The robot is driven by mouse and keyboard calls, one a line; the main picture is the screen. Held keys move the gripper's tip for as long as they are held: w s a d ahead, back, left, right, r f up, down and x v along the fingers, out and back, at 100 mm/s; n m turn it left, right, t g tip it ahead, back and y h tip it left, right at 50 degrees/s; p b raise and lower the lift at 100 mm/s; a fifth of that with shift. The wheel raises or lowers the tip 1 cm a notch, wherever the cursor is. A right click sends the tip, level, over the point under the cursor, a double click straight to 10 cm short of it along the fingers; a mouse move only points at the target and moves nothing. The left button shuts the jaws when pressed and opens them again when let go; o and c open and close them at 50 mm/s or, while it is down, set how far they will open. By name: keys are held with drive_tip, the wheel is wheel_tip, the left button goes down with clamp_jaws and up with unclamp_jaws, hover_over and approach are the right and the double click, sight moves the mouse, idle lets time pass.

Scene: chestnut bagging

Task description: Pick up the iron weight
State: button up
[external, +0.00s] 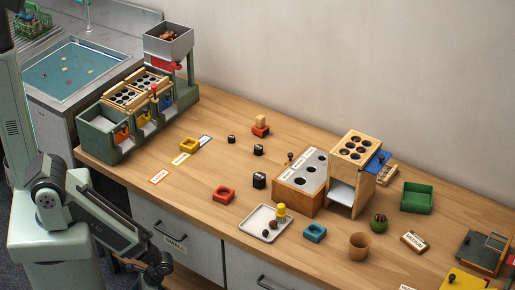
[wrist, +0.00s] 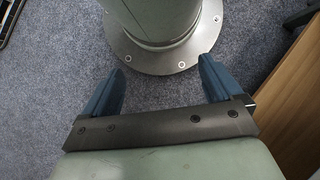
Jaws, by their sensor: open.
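Several small black weights stand on the wooden table in the external view: one nearest the front (external: 259,180), one in the middle (external: 258,149) and one farther back (external: 231,139). Each has a pale mark; I cannot read which metal any is. My gripper (wrist: 160,68) shows in the wrist view with its two blue fingers wide apart and nothing between them. It points down over the carpet beside my own base, away from the weights. In the external view my arm hangs low at the table's front left, and the fingers cannot be made out.
A green sorting rack (external: 100,137) stands at the table's left. Near the weights are a red block (external: 223,194), a white tray (external: 252,228) with a yellow piece and chestnuts, and a wooden box with holes (external: 288,199). The table's wooden side (wrist: 292,115) is close at the wrist view's right.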

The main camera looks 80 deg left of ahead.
drive_tip(key=c, duration=0.3)
